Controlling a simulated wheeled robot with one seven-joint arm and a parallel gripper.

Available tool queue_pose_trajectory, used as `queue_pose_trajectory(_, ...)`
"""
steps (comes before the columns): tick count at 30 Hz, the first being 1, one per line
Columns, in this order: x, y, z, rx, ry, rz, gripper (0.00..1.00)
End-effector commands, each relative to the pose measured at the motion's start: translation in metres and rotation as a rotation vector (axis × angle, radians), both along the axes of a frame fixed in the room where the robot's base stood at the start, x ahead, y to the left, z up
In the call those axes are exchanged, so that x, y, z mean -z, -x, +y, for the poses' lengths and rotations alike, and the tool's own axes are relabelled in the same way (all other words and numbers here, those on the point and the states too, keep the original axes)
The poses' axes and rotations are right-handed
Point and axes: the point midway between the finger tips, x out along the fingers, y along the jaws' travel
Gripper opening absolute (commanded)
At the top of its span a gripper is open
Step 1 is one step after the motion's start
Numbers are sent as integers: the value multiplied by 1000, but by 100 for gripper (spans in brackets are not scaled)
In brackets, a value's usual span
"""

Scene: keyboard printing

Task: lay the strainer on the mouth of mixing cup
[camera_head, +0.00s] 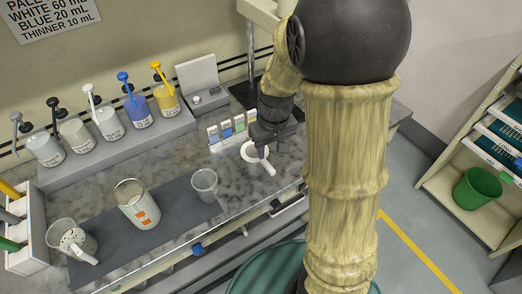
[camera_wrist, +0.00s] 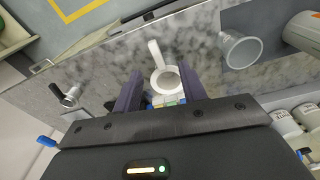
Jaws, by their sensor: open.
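The white ring-shaped strainer (camera_head: 270,168) with a short handle lies on the marbled bench; it also shows in the wrist view (camera_wrist: 155,51), its handle pointing away from my gripper. My gripper (camera_head: 262,148) is open over it. In the wrist view, the two dark fingers of my gripper (camera_wrist: 160,76) stand either side of the ring, with nothing clamped. A clear empty cup (camera_head: 205,184), seemingly the mixing cup, stands on the dark mat; it also shows in the wrist view (camera_wrist: 240,50). Its mouth is uncovered.
Another clear cup (camera_head: 62,232) at left holds a perforated piece with a white handle. A can with orange marks (camera_head: 139,207) stands on the mat (camera_head: 174,208). Colour cards (camera_head: 226,131) stand close behind the strainer. Paint pots (camera_head: 109,122) line the back shelf.

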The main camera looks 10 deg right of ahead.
Motion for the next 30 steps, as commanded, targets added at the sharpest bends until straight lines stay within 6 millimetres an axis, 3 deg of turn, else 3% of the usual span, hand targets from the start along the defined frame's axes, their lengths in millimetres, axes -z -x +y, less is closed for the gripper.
queue_pose_trajectory(1, -16, -15, 1, -33, 5, 25, 42)
queue_pose_trajectory(6, -25, -42, 3, -113, 15, 73, 42)
queue_pose_trajectory(17, -22, -46, 3, -129, 16, 80, 42)
queue_pose_trajectory(23, -5, -45, 3, -128, 14, 85, 42)
queue_pose_trajectory(30, 33, -45, 2, -125, 15, 85, 42)
